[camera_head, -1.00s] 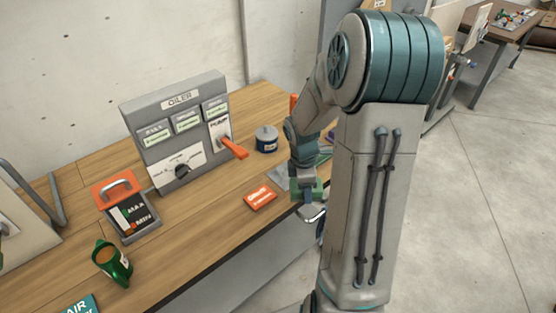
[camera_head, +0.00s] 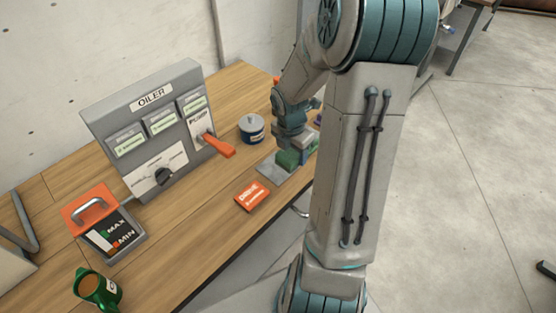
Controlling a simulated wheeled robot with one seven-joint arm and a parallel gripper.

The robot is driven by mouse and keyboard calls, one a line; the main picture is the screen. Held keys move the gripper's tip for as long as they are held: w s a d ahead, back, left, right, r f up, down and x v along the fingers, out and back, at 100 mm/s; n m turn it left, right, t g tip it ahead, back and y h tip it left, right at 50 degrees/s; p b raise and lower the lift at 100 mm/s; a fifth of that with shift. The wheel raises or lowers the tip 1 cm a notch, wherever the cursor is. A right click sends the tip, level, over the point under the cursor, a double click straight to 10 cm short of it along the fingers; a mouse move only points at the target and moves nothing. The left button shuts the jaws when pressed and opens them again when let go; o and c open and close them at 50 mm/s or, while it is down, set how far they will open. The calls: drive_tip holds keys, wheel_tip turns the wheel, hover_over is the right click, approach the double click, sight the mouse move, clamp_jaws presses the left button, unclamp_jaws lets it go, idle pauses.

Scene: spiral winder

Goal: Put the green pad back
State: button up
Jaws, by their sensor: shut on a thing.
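The green pad (camera_head: 287,160) is in the grip of my gripper (camera_head: 294,154), which points down over the far part of the bench. The pad shows as a small green block, partly covered by the gripper. It is at the right part of a flat grey plate (camera_head: 270,171) on the bench top. I cannot tell whether the pad touches the plate or is just above it. My forearm hides what lies behind and to the right of it.
An orange DRIVE pad (camera_head: 251,195) lies near the plate. A dark blue pot (camera_head: 251,128) stands behind it. The grey OILER panel (camera_head: 150,127) has an orange pump lever (camera_head: 219,146). A MAX/MIN box (camera_head: 104,224) and a green jug (camera_head: 99,288) are at left.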

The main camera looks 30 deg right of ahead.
drive_tip(key=w+f, duration=0.1)
drive_tip(key=w+a+f, duration=0.1)
drive_tip(key=w, duration=0.1)
drive_tip(key=w+a+f, duration=0.1)
drive_tip(key=w, duration=0.1)
drive_tip(key=shift+f, duration=2.15)
drive_tip(key=shift+f, duration=0.2)
drive_tip(key=o, duration=1)
drive_tip(key=shift+c, duration=0.2)
drive_tip(key=shift+r, duration=0.1)
